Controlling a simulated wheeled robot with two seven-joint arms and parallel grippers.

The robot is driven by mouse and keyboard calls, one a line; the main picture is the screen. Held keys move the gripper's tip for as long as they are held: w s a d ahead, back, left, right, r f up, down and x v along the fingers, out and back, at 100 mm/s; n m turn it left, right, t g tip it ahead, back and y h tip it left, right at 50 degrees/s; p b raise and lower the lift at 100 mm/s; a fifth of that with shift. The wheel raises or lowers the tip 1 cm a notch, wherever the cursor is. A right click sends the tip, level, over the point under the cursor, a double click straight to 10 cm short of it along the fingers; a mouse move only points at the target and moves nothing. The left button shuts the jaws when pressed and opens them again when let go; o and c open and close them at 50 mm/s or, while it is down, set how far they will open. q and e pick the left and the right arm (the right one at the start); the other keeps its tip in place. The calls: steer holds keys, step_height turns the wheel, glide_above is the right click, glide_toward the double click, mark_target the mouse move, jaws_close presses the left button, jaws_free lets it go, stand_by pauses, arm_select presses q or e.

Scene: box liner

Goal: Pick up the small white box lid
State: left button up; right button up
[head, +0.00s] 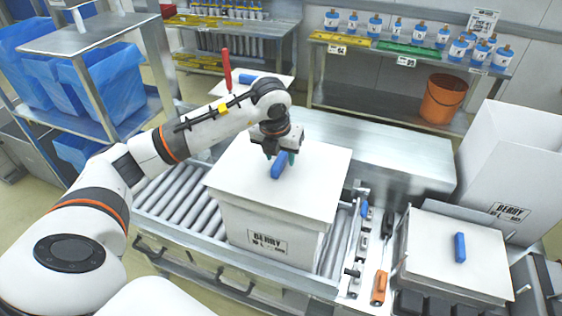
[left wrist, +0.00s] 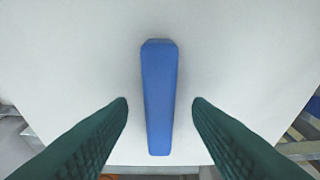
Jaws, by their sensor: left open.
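A white lid (head: 315,185) with a blue handle (head: 279,165) lies on the white box (head: 270,235) marked BERRY, on the roller conveyor. My left gripper (head: 280,158) is open above this lid, its fingers at either side of the handle. In the left wrist view the blue handle (left wrist: 158,95) stands between the two green fingers (left wrist: 160,103), with a gap on each side, over the white lid surface (left wrist: 70,70). Another white lid (head: 430,250) with a blue handle (head: 460,247) lies at the lower right. My right gripper is not in view.
A tall open white box (head: 515,165) stands at the right. Small tools, including an orange-handled one (head: 379,287), lie between the conveyor rollers (head: 180,205) and the right lid. A metal surface (head: 400,150) lies behind the box. An orange bucket (head: 442,98) is at the back right.

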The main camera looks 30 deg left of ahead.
arm_select(q)
steer(key=shift+f, duration=0.35)
steer(key=shift+w+f, duration=0.25)
steer(key=shift+c, duration=0.2)
steer(key=shift+r, duration=0.1)
jaws_close()
